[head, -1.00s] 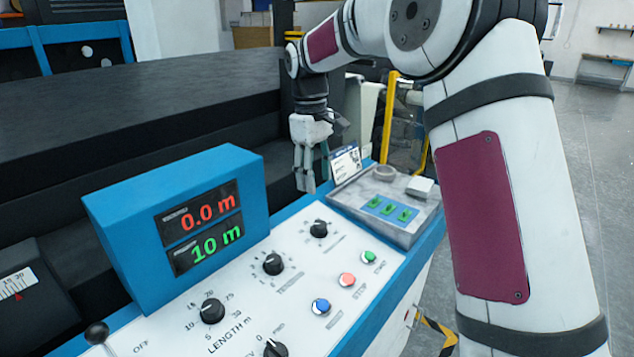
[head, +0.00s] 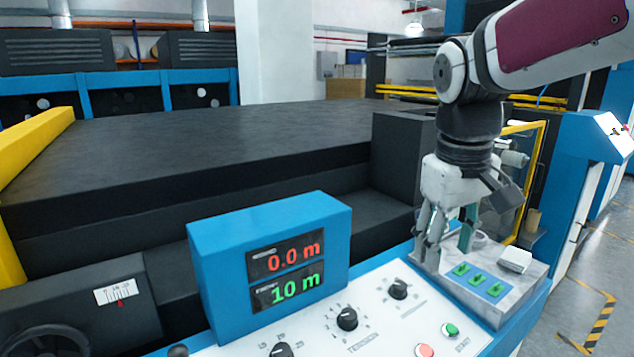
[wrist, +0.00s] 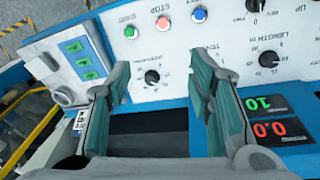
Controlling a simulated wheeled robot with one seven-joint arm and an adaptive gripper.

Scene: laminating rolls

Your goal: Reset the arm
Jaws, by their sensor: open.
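My gripper (head: 447,240) hangs from the arm with its fingers pointing down, above the right end of the control panel (head: 375,325). In the wrist view my gripper (wrist: 160,85) shows its two fingers wide apart, with nothing between them. A black knob (wrist: 152,77) on the panel shows between the fingertips in that view. The fingers appear apart from the panel. The forearm reaches in from the upper right of the head view.
A blue display box (head: 270,250) reading 0.0 m and 10 m stands left of my gripper. A grey box with green switches (head: 480,280) lies just below and right. A dark machine bed (head: 200,135) is behind. Grey floor is open at the right.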

